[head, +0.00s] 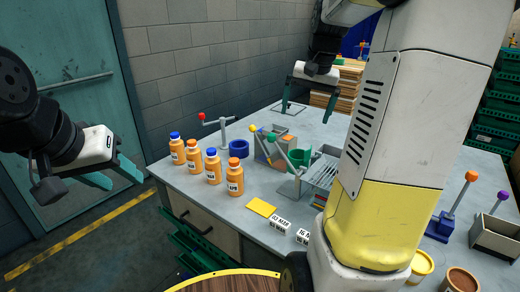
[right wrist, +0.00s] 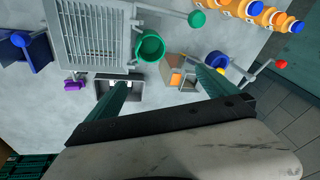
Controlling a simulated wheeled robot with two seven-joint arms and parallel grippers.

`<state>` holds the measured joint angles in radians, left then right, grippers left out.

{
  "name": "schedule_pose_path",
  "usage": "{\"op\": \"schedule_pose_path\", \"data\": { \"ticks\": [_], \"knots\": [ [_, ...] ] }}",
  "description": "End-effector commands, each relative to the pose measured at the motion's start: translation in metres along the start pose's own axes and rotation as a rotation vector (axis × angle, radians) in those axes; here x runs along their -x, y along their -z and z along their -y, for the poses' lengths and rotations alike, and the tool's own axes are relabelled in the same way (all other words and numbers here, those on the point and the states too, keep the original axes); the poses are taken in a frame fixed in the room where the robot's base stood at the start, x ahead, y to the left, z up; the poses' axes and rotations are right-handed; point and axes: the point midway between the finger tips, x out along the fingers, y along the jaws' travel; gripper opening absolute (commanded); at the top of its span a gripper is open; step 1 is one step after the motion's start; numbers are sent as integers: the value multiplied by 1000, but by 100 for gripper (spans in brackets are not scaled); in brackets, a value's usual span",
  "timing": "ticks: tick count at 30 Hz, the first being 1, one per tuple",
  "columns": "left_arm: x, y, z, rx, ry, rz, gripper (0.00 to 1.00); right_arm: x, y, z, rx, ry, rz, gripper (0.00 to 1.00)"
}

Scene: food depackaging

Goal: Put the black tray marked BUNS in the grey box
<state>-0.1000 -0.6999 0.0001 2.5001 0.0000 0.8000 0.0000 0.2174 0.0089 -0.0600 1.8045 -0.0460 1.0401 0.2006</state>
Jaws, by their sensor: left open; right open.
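I see no black tray marked BUNS in either view; my right arm hides part of the table in the head view. A grey open box (head: 497,240) stands at the table's right edge, beside a purple-knobbed lever. In the right wrist view a small grey box (right wrist: 138,101) lies beneath one finger, partly hidden; I cannot tell if it is the same box. My right gripper (head: 307,113) is open and empty above the far part of the table; its fingers also show in the right wrist view (right wrist: 162,78). My left gripper (head: 121,179) is open and empty, left of the table.
Several orange bottles (head: 212,167) stand at the table's left. A green ring-shaped holder (head: 299,159), a blue ring (head: 238,149), levers and a slatted grey rack (head: 321,171) fill the middle. Wooden stacks (head: 347,84) and green crates (head: 491,125) stand behind.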

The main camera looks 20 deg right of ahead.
Motion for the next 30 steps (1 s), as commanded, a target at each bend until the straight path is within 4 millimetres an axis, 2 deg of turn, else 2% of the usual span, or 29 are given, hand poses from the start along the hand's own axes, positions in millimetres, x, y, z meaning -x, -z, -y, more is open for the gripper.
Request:
{"op": "schedule_pose_path", "data": {
  "ticks": [1,6,12,15,18,21,30],
  "knots": [
    [0,0,0,0,0,0,46,14,-25,14,54,26,-26,98],
    [0,0,0,0,0,0,46,38,-105,45,230,101,-105,98],
    [0,0,0,0,0,0,46,42,-191,58,409,175,-188,98],
    [0,0,0,0,0,0,46,38,-219,59,469,197,-217,98],
    [0,0,0,0,0,0,46,34,-235,59,503,210,-235,98],
    [0,0,0,0,0,0,46,32,-242,59,518,216,-241,98],
    [0,0,0,0,0,0,46,32,-242,59,518,216,-241,98]
  ]
}}
